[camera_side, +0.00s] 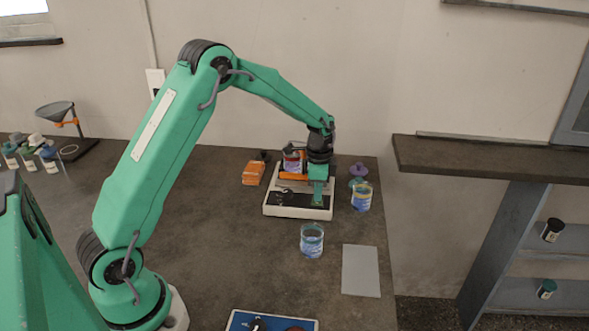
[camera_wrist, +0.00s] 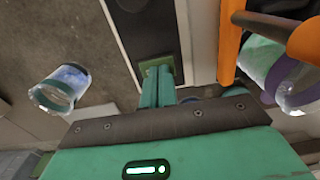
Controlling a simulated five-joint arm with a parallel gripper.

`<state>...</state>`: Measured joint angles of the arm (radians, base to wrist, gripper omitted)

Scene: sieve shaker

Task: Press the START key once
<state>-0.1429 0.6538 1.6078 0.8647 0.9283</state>
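The sieve shaker (camera_side: 270,208) is a white-based machine with a dark front panel (camera_side: 284,197) and orange clamp parts (camera_side: 293,176) at its back. My gripper (camera_side: 318,201) points down over the right part of that panel. In the wrist view, its two green fingers (camera_wrist: 157,80) lie side by side, closed with nothing between them. A green square patch (camera_wrist: 160,62), seemingly the START key, shows on the dark panel right at the fingertips. The fingers partly hide it. I cannot tell whether they touch it or hover just above. No lettering is readable.
Orange blocks (camera_side: 254,172) lie left. A grey plate (camera_side: 361,270) lies near the right table edge. The table's middle is clear.

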